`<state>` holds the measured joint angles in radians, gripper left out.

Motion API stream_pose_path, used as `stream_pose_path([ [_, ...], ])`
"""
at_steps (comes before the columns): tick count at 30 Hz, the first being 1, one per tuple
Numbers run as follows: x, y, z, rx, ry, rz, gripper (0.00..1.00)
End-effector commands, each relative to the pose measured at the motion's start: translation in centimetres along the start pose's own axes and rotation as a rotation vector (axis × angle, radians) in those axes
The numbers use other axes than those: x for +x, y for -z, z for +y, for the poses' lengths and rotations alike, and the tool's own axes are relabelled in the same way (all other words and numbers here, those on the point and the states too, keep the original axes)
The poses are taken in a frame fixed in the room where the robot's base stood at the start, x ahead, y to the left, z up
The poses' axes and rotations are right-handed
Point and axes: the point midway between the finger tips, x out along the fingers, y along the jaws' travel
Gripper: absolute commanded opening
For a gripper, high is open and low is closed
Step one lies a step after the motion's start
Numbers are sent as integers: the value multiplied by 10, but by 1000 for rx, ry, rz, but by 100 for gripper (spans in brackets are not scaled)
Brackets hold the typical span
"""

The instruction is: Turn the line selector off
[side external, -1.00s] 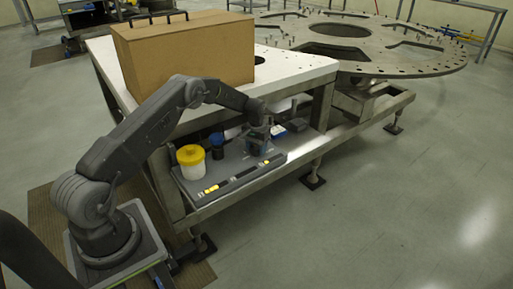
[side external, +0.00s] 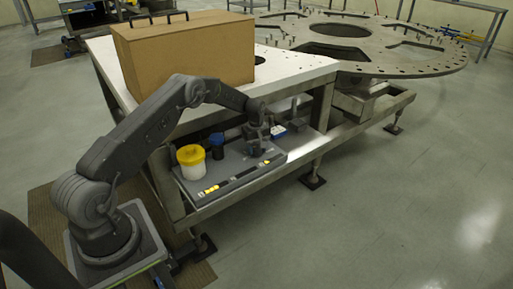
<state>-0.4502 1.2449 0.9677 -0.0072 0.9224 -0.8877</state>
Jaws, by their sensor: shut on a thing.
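My gripper (side external: 257,142) is low over the right part of the grey panel (side external: 228,176) on the lower shelf, under the white table top. Its fingers are small and dark in the side external view. They are shut on a small dark thing that they mostly hide. I cannot tell from this view whether that thing is the line selector, or which way the selector points.
A white jar with a yellow lid (side external: 191,160) and a dark blue-capped bottle (side external: 217,146) stand left of my gripper. A blue-and-white box (side external: 278,131) is close on its right. A cardboard case (side external: 185,55) rests on the table top (side external: 300,66). The turret plate (side external: 410,62) is behind.

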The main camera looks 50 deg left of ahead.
Motion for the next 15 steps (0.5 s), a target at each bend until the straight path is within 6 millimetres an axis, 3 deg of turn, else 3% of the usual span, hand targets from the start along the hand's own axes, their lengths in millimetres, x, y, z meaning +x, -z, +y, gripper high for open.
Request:
stream_pose_path([
  [15,-1,0,0,-338,0,3,24],
])
